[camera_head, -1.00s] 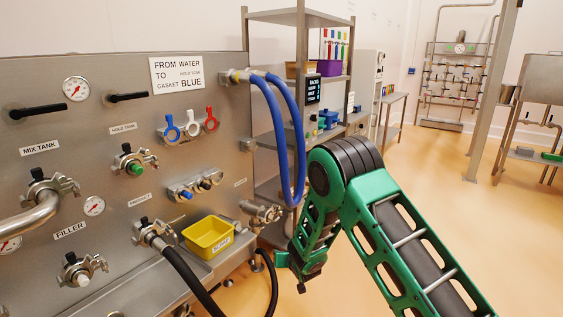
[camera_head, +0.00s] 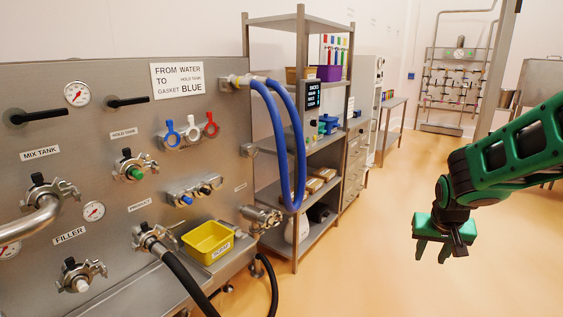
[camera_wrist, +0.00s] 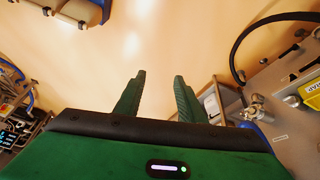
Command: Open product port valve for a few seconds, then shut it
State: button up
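The steel panel (camera_head: 100,110) on the left carries several ports. Another metal valve fitting (camera_head: 262,217) sticks out at the panel's right end; a similar fitting shows in the wrist view (camera_wrist: 256,105). My gripper (camera_head: 433,250) hangs over open floor, well right of the panel, touching nothing. In the wrist view its fingers (camera_wrist: 160,76) are apart and empty.
A yellow bin (camera_head: 208,243) sits on the panel's ledge. Blue hoses (camera_head: 274,140) loop down from the panel's upper right. A steel shelf rack (camera_head: 297,130) stands behind. The floor (camera_head: 350,270) between panel and gripper is clear.

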jog(key=s+r+m+g+y, duration=0.1)
jog(key=s+r+g, duration=0.1)
jog(key=s, duration=1.3)
jog(key=s+d+r+m+g+y, duration=0.1)
jog(key=s+r+g, duration=0.1)
jog(key=s, duration=1.2)
jog(key=shift+s+d+r, duration=0.25)
jog(key=shift+s, duration=0.1)
jog(key=shift+w+f, duration=0.25)
jog(key=shift+w, duration=0.4)
jog(key=shift+c, duration=0.6)
dwell(0.9)
